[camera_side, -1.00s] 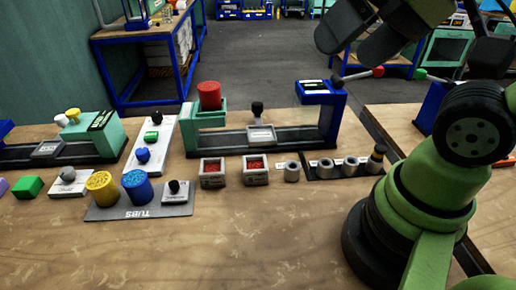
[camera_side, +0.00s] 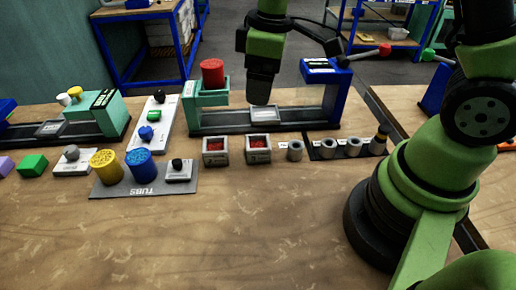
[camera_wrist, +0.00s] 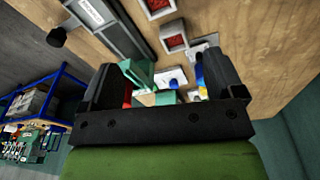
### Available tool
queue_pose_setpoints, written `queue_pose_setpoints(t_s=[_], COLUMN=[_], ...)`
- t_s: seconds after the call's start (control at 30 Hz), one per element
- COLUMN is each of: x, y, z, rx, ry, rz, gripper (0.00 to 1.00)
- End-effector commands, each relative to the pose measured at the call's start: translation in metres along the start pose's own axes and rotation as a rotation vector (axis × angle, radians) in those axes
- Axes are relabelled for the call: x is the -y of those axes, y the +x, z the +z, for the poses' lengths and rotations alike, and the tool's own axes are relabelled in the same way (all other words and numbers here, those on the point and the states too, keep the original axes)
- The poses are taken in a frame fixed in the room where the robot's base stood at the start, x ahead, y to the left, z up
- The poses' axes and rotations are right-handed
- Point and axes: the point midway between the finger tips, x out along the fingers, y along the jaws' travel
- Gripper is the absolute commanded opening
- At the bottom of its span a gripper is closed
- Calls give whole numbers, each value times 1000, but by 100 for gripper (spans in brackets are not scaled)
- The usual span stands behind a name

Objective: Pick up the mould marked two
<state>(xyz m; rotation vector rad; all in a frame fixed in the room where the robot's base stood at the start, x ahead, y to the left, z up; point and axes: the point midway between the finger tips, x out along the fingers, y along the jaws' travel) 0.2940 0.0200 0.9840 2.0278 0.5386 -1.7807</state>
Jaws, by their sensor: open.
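No number mark is legible, so I cannot tell which mould is marked two. Several small grey hollow cylinders, possibly the moulds, stand upright at the right in the side view: one (camera_side: 295,151) on the wood, others on a black strip (camera_side: 347,156), such as the nearest one on it (camera_side: 328,148). Pale labels sit beside them, too small to read. My gripper (camera_side: 261,98) points down above the middle press, left of the cylinders and apart from them. In the wrist view my gripper (camera_wrist: 163,75) is open, with nothing held between its fingers.
The middle press has a black base (camera_side: 205,122), a blue frame (camera_side: 333,95) and a red cylinder (camera_side: 213,73). Two grey boxes (camera_side: 216,151) (camera_side: 258,149) hold red granules. Blue (camera_side: 139,165) and yellow (camera_side: 106,167) tubs stand left. The front table is clear.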

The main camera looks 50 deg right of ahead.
Motion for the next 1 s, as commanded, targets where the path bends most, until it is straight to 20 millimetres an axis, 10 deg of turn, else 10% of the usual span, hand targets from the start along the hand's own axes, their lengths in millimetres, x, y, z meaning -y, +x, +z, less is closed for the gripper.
queue_pose_setpoints(t_s=[0.2, 1.0], x=[-4, -4], y=[57, 156], z=[-4, 10], rx=[100, 117], ry=[-196, -232], rz=[-42, -52], gripper=[87, 87])
